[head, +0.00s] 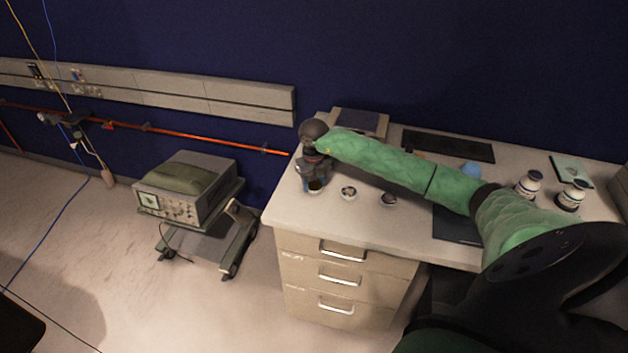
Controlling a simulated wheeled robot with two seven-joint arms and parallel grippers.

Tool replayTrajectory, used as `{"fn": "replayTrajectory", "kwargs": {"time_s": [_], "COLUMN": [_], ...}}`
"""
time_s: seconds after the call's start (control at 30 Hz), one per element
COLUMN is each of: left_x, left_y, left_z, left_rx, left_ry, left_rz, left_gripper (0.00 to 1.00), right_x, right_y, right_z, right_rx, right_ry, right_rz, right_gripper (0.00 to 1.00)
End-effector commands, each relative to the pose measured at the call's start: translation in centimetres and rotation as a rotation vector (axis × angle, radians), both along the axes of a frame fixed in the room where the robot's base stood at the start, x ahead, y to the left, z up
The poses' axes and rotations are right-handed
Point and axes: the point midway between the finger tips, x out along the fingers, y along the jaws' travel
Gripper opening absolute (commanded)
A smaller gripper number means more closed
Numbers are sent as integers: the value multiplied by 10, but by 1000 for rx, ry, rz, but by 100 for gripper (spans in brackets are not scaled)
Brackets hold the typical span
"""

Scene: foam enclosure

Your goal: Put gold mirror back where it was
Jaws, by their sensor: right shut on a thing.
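My right arm reaches in from the right across the desk, and its right gripper (315,178) points down over the desk's left end. It is shut on a small round dark-gold piece, which looks like the gold mirror (315,186). The piece is at or just above the desk top; I cannot tell if it touches. Two similar small round pieces, one (348,193) and another (389,200), lie in a row to its right on the white desk (415,230). My left gripper is not in view.
Two white bottles with dark bands, one (528,184) and another (572,195), stand at the desk's right. A dark keyboard (449,146) and a grey-framed pad (358,122) lie at the back. An instrument cart (190,195) stands left of the desk.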

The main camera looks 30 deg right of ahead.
Motion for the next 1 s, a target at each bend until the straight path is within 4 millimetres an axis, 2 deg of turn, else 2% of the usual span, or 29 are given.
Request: {"fn": "replayTrajectory", "kwargs": {"time_s": [0.33, 0.37, 0.47, 0.87, 0.97, 1.0], "left_x": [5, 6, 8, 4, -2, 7], "left_y": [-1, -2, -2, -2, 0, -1], "left_z": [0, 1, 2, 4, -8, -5], "left_rx": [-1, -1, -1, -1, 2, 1], "left_ry": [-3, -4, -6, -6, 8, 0], "left_rz": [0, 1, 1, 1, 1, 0], "left_gripper": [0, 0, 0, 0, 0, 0], "right_x": [0, 0, 0, 0, 0, 1], "right_y": [0, 0, 0, 0, 0, 0], "right_z": [-2, -2, -2, 2, 6, 10], "right_rx": [0, 0, 0, 0, 0, 1], "right_ry": [0, 0, 0, 0, -2, -2], "right_rz": [0, 0, 0, 0, 0, 0], "right_gripper": [21, 47, 67, 67, 67, 67]}}
